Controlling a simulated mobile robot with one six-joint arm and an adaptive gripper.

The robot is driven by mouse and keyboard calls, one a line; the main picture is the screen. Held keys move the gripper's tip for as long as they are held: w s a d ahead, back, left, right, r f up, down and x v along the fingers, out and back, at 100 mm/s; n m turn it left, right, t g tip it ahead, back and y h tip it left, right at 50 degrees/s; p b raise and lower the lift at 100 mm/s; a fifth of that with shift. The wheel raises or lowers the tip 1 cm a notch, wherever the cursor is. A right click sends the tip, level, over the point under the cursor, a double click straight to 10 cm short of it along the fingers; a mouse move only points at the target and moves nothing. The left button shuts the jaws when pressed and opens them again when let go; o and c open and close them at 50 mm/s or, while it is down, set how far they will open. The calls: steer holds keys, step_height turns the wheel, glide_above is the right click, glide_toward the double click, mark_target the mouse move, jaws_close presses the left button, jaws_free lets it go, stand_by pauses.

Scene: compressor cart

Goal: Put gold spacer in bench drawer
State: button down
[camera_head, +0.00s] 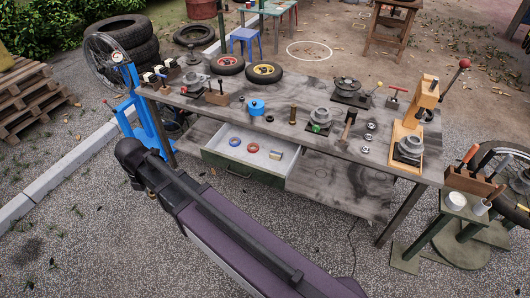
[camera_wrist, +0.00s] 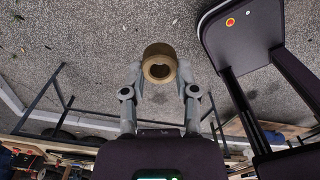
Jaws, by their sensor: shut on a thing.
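In the wrist view my gripper (camera_wrist: 158,82) is shut on a tan-gold hollow cylinder, the gold spacer (camera_wrist: 160,56). It is held between the two fingertips, with its open end facing the camera and ground behind it. In the head view the gripper and the held spacer do not show. The bench drawer (camera_head: 262,177) is pulled open below the bench top. Inside lie a blue ring (camera_head: 235,141), a red ring (camera_head: 253,148) and a small metallic cylinder (camera_head: 276,154).
The bench top (camera_head: 210,92) holds two wheels, a blue pot (camera_head: 256,107), a brass cylinder (camera_head: 293,116), a hammer and several machine parts. A wooden press (camera_head: 412,120) stands at its right end. A blue stand (camera_head: 144,115) is at its left. The drawer has free floor inside.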

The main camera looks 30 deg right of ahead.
steer(key=shift+s+a, duration=0.15)
steer(key=shift+s, duration=0.1)
steer(key=shift+w+d, duration=0.2)
steer(key=shift+d, duration=0.2)
